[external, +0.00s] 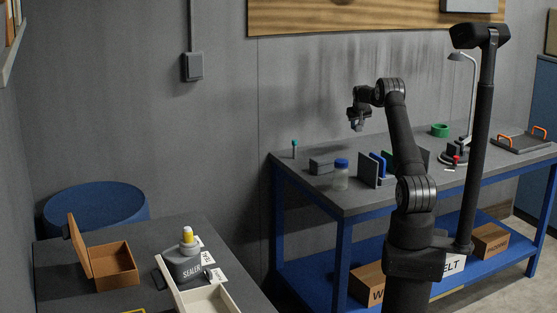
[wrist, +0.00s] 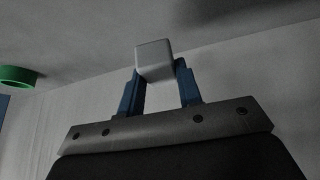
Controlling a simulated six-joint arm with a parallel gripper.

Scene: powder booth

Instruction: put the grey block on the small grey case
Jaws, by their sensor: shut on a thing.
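The grey block (wrist: 154,60) is pale and box-shaped, held between the tips of my gripper's blue fingers in the wrist view. My gripper (wrist: 160,78) is shut on it. In the external view my gripper (external: 356,124) hangs above the back of the right bench, pointing down; the block is too small there to make out clearly. A small grey box, which looks like the small grey case (external: 321,166), sits on the bench's left end, below and to the left of my gripper. No case shows in the wrist view.
A blue-capped jar (external: 340,176) stands just right of the case, with upright dark and coloured plates (external: 378,168) beyond it. A teal-topped item (external: 294,148) is behind left. A green ring (external: 440,130) and an orange-handled tray (external: 522,141) lie farther right.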

